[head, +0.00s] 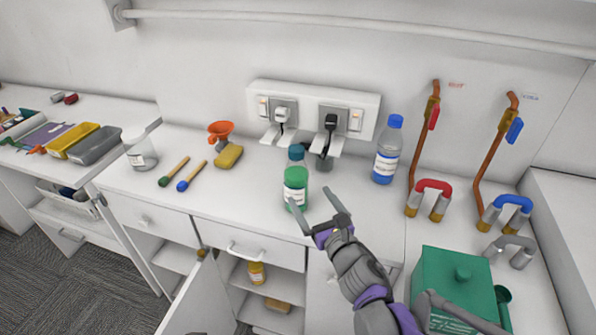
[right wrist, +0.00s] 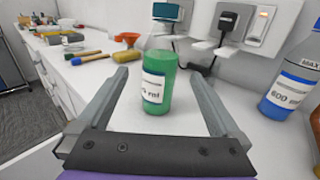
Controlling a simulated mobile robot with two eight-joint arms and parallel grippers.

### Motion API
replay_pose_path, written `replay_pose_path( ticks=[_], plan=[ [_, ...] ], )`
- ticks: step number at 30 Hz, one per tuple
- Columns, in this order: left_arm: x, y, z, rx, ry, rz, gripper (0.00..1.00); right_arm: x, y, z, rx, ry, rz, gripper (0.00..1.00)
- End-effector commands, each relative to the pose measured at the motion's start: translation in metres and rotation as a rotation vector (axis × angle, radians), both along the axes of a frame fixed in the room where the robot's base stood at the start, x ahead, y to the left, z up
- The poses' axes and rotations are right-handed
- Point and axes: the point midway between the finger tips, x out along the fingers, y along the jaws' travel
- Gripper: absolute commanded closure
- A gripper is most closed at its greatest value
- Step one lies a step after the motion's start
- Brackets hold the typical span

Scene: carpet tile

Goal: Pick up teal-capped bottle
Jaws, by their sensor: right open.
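My right gripper (head: 309,196) is open and empty at the counter's front, just short of the green container. In the right wrist view its fingers (right wrist: 158,73) lie left and right of the green container, with gaps on both sides. My left gripper is out of view.
A blue-capped bottle (head: 388,150) stands to the right, below wall sockets (head: 314,109). An orange funnel (head: 220,131), a yellow sponge (head: 229,156) and two brushes (head: 192,176) lie left. A green box (head: 452,280) stands front right. An open cabinet lies below the counter.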

Motion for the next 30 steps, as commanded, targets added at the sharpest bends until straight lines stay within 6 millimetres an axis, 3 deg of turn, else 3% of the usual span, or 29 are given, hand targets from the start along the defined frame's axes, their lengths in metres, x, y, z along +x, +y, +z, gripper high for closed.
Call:
replay_pose_path(
  ticks=[24,30],
  plan=[
    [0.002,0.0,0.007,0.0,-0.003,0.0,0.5,0.093,0.034,-0.007,0.001,0.0,0.0,0.0],
    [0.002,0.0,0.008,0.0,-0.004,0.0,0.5,0.101,0.037,-0.007,0.001,0.0,0.0,0.0]
  ],
)
